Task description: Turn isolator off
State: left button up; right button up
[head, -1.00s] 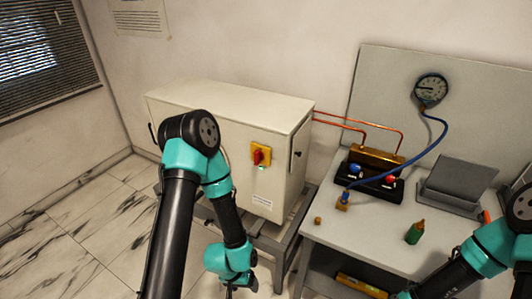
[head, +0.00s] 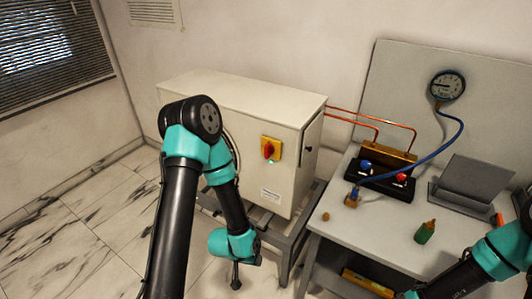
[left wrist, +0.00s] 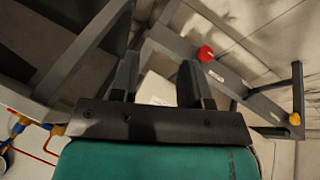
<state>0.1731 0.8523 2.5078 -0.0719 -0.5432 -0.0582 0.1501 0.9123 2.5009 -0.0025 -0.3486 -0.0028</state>
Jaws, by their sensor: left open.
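The isolator is a red rotary handle (head: 268,150) on a yellow plate (head: 277,144), on the front of the pale cabinet (head: 230,110). The handle looks roughly upright, with a small green light just below it. My left gripper (head: 236,283) hangs low in front of the cabinet, below and left of the isolator and apart from it. In the left wrist view its two fingers (left wrist: 158,85) are spread with nothing held between them. Of my right arm only links show at the lower right; its gripper is outside the picture.
The cabinet stands on a grey frame (head: 285,245). To its right is a bench (head: 385,235) with a valve block (head: 380,180), a blue hose, a gauge (head: 447,85) and a green bottle (head: 425,232). Copper pipes link cabinet and block. Floor at left is clear.

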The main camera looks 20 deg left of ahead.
aim_at(266, 152)
pick_arm(q)
jog(key=w+a+r+m+t, duration=0.1)
jog(key=w+a+r+t, duration=0.2)
jog(key=r, duration=0.5)
jog(key=w+a+r+m+t, duration=0.1)
jog(key=w+a+r+t, duration=0.2)
jog(key=w+r+t, duration=0.2)
jog(key=w+a+r+t+y, duration=0.1)
jog(key=w+a+r+t, duration=0.3)
jog(key=r, duration=0.7)
jog(key=shift+w+m+t, duration=0.35)
jog(key=shift+m+t, duration=0.05)
jog(key=shift+t, duration=0.6)
jog(key=shift+w+r, duration=0.1)
jog(key=w, duration=0.5)
jog(key=w+d, duration=0.1)
jog(key=w, duration=0.5)
jog(key=w+d, duration=0.1)
jog(key=w, duration=0.5)
jog(key=shift+d, duration=0.15)
grip_shut()
